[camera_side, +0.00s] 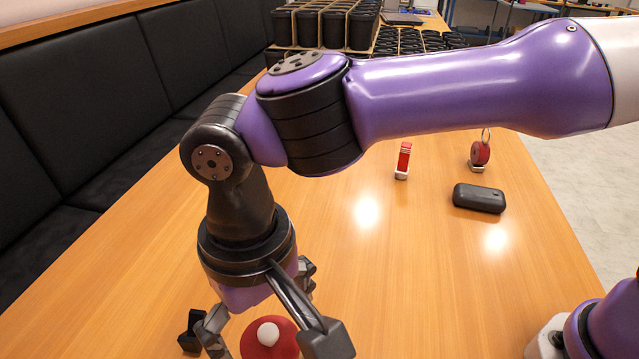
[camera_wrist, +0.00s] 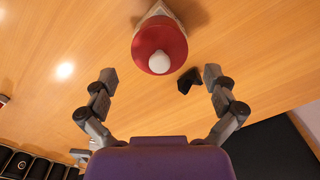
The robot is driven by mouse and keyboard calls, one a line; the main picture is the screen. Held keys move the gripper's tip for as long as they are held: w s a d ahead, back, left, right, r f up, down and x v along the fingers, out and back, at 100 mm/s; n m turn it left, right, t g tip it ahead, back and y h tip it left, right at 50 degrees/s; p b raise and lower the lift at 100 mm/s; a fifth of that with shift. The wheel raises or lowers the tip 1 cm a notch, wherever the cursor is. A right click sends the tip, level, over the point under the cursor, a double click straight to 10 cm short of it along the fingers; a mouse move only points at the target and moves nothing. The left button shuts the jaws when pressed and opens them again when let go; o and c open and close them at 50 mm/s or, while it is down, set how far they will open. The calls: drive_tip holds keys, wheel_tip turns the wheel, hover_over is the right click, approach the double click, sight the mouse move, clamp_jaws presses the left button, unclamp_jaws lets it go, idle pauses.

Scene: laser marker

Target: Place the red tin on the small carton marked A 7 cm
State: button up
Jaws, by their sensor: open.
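A round red thing with a white knob on top, which I take for the red tin (camera_side: 255,347), is at the bottom of the side view, partly hidden by my gripper. In the wrist view the red tin (camera_wrist: 145,45) is at top centre, seen from above. A pale, pointed shape (camera_wrist: 158,10) shows past its far edge; I cannot tell whether this is the carton, and no A mark is readable. My gripper (camera_wrist: 160,78) is open and empty. In the wrist view its fingertips are wide apart, below the tin in the picture, with no contact visible.
A small black piece (camera_wrist: 188,80) lies close to the tin and the right finger. A black case (camera_side: 478,198), a red-and-white block (camera_side: 403,160) and a red disc with a ring (camera_side: 480,153) stand farther off. Crates of black cups (camera_side: 325,28) are at the back. The table's middle is clear.

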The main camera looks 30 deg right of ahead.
drive_tip(key=r, duration=0.7)
drive_tip(key=shift+w+d, duration=0.2)
drive_tip(key=shift+d, duration=0.1)
drive_tip(key=w+d+r+t+y, duration=0.1)
drive_tip(key=w+d+r, duration=0.1)
drive_tip(key=d, duration=0.4)
drive_tip(key=w+d+r, duration=0.2)
drive_tip(key=d, duration=0.3)
drive_tip(key=s+d+f+m+t, duration=0.1)
drive_tip(key=s+d+f+t, duration=0.1)
drive_tip(key=d, duration=0.8)
drive_tip(key=s+d+f+t+h, duration=0.1)
drive_tip(key=s+d, duration=0.4)
drive_tip(key=d, duration=0.5)
drive_tip(key=shift+f+m+t, duration=0.4)
drive_tip(key=shift+f+t, duration=0.4)
drive_tip(key=shift+f, duration=0.15)
